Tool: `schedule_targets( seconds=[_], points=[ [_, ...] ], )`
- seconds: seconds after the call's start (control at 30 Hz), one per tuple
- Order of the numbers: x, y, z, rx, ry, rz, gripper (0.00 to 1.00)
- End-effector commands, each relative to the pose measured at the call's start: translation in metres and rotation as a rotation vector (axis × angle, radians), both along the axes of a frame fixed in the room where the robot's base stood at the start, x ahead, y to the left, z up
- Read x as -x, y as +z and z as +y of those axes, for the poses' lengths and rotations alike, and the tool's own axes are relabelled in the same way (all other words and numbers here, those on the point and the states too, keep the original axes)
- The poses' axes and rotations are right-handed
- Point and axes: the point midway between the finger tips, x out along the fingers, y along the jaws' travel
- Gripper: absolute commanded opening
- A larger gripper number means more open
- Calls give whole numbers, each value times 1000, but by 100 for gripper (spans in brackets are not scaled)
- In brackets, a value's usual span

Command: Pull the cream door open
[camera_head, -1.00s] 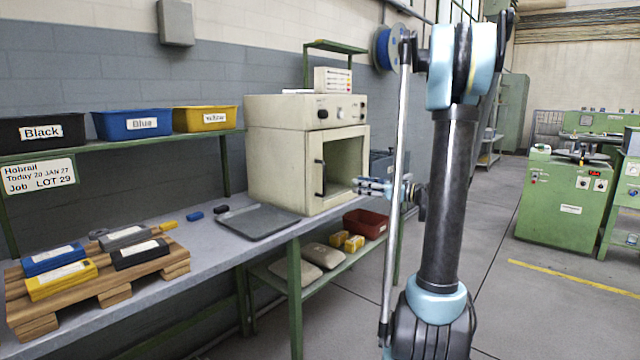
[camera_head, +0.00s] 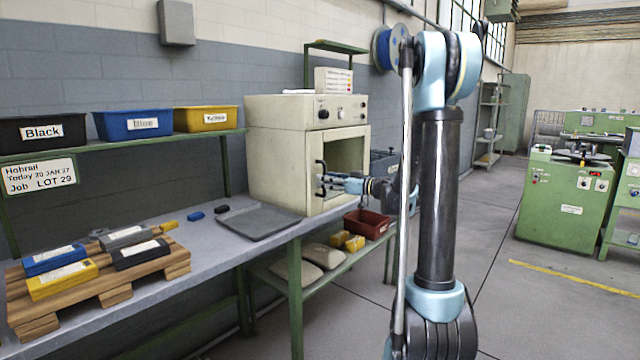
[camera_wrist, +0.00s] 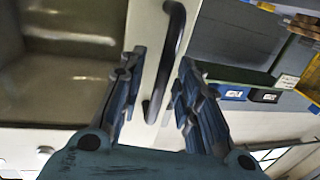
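The cream door (camera_head: 345,165) is on the front of a cream oven (camera_head: 275,150) on the bench, with a window framed in cream, and it looks shut. Its black bar handle (camera_head: 320,178) runs upright on the door's left side. My gripper (camera_head: 328,185) is at the handle in the head view. In the wrist view the black handle (camera_wrist: 168,60) stands between the two fingers of my gripper (camera_wrist: 157,90), with gaps on both sides. The fingers are open. Part of the door (camera_wrist: 148,35) shows behind the handle.
A grey tray (camera_head: 258,222) lies on the bench in front of the oven. A wooden pallet (camera_head: 110,290) with several labelled blocks is at the left. A red bin (camera_head: 366,224) sits on the lower shelf, below my gripper.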

Motion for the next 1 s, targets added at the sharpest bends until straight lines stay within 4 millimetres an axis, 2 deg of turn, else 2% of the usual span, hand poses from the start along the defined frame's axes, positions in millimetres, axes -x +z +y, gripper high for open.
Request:
schedule_targets(
  seconds=[0.13,0.47,0.6,0.73,0.77,0.8,0.83,1.0],
  points=[
    [-4,0,9,0,0,0,31],
    [-5,0,9,0,-2,0,31],
    [-5,0,9,0,-2,0,0],
    [-6,0,8,0,-4,0,0],
    [-2,0,42,0,11,0,0],
    [-5,0,26,0,1,0,0],
    [-5,0,21,0,1,0,0],
    [0,0,12,0,25,0,0]
  ],
)
